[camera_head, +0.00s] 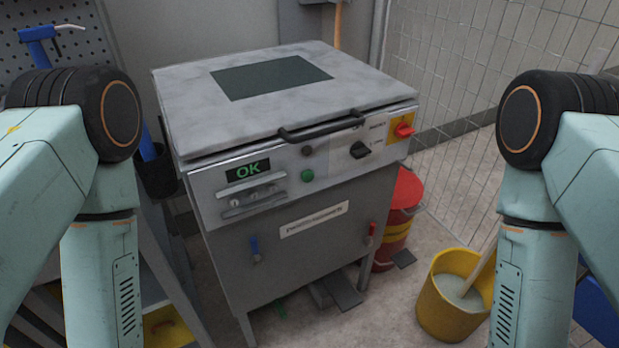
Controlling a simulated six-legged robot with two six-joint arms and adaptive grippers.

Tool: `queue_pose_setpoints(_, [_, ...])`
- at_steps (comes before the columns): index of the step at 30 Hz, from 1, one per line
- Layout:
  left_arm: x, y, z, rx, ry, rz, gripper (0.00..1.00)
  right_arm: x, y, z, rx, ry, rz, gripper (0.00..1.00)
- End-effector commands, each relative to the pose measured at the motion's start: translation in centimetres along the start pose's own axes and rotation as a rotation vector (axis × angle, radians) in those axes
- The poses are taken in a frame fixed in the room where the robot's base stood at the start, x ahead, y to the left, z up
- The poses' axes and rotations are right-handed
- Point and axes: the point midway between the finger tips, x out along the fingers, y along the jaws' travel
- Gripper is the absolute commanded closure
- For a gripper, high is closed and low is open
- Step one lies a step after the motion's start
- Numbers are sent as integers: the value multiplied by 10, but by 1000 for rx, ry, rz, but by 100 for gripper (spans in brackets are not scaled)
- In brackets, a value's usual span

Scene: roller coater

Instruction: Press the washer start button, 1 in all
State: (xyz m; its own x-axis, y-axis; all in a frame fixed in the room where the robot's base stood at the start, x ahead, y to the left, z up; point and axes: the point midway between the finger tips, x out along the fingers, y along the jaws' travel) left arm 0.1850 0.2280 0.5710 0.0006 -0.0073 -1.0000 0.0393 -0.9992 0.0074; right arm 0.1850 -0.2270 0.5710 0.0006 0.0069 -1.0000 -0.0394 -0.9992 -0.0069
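The washer (318,240) is a grey metal cabinet in the middle of the head view. Its lid (365,83) is down, with a dark window panel and a black handle (320,126). The sloped front panel carries a display (248,171) reading "OK" in green. A round green button (307,175) sits right of the display, with a small dark knob (307,150) above it. A black rotary switch (360,150) and a red switch on a yellow plate (403,130) are further right. My two arms show at the left and right edges; neither gripper is in view.
A yellow bucket (440,311) stands on the floor at the right front. A red bin (397,215) stands beside the washer. A pegboard (75,55) with a blue tool is at left. The space before the washer's panel is clear.

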Motion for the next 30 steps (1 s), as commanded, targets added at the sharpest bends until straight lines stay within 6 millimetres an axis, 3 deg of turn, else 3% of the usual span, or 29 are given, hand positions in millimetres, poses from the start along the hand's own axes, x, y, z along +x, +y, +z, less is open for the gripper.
queue_pose_setpoints(12, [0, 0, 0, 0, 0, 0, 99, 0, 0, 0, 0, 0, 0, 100])
queue_pose_setpoints(30, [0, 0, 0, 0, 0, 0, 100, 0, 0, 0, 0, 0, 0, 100])
